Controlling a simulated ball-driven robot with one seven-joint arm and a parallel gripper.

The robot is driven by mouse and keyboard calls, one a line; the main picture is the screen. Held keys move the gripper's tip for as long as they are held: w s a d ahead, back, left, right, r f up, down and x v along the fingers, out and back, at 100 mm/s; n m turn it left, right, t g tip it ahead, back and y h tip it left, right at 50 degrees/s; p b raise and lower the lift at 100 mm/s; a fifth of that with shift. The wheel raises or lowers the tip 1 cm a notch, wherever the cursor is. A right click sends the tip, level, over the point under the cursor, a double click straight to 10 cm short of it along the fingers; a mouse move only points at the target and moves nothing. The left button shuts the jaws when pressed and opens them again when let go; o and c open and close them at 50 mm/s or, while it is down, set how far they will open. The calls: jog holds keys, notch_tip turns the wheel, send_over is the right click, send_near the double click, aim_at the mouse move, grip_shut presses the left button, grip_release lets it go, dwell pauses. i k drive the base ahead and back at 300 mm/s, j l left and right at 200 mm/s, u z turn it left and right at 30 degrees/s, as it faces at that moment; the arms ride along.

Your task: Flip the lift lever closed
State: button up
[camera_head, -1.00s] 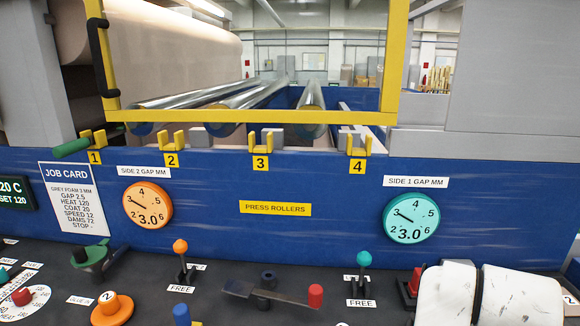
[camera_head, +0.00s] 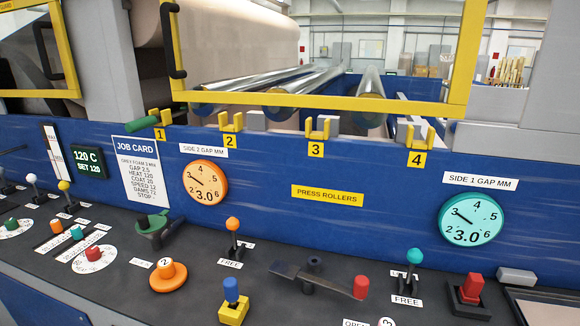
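No label reading "lift" is legible, so I cannot be sure which control is the lift lever. A flat grey lever (camera_head: 325,281) with a red end grip (camera_head: 361,287) lies across a dark pivot at the lower middle of the desk. Its grip points right, near a partly cut-off "OPEN" label (camera_head: 355,323). Two small upright levers stand beside "FREE" labels: one with an orange knob (camera_head: 233,225), one with a teal knob (camera_head: 414,256). My gripper is not in view.
A blue knob on a yellow base (camera_head: 232,302), an orange dial marked 2 (camera_head: 168,275), and a red switch (camera_head: 472,288) stand near the levers. The blue panel (camera_head: 330,160) rises behind. A yellow-framed guard (camera_head: 320,101) stands above it.

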aim_at(280, 267)
jog(key=i+j+u, duration=0.25)
jog(key=j, duration=0.25)
jog(key=i+j+u, duration=0.3)
jog(key=i+j, duration=0.15)
jog(key=i, duration=0.05)
